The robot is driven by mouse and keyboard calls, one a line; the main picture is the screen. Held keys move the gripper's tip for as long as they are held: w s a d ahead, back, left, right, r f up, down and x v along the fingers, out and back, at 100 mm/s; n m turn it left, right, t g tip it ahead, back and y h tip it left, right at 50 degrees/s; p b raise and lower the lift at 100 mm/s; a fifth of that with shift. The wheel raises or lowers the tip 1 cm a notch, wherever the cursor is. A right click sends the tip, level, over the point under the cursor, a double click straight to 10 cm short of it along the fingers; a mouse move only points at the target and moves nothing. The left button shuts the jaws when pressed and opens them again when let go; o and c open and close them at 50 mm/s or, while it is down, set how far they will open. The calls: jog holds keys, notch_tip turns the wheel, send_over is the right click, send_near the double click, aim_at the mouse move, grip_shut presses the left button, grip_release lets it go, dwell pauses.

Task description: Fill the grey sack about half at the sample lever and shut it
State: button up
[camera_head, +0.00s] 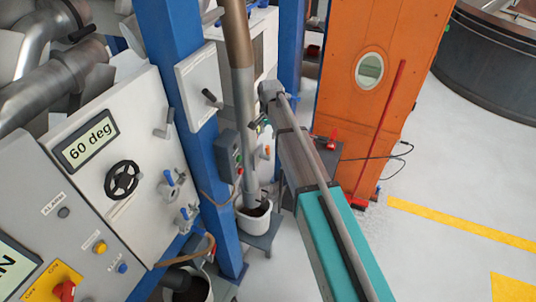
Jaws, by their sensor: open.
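My gripper (261,125) is at the end of my arm, near the middle of the picture, in front of a white panel beside the vertical pipe. It is small here and looks open, with nothing visible in it. I cannot make out a grey sack. Several small handles show: a dark-tipped lever (212,97) on a white plate, a grey handle (166,124) on the white panel, and blue-handled valves (171,180) lower down. I cannot tell which is the sample lever.
A white bucket (246,224) with dark contents stands under the pipe (242,100). Another dark-filled bucket (190,291) is at the bottom left. Blue posts (185,100) and a control box (227,158) stand close by.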

aim_at(267, 150)
jog(key=shift+w+a+f+b, duration=0.1)
jog(key=shift+a+f+b, duration=0.05)
jog(key=shift+f+b, duration=4.85)
jog(key=shift+f, duration=0.15)
jog(key=shift+c, duration=0.3)
grip_shut()
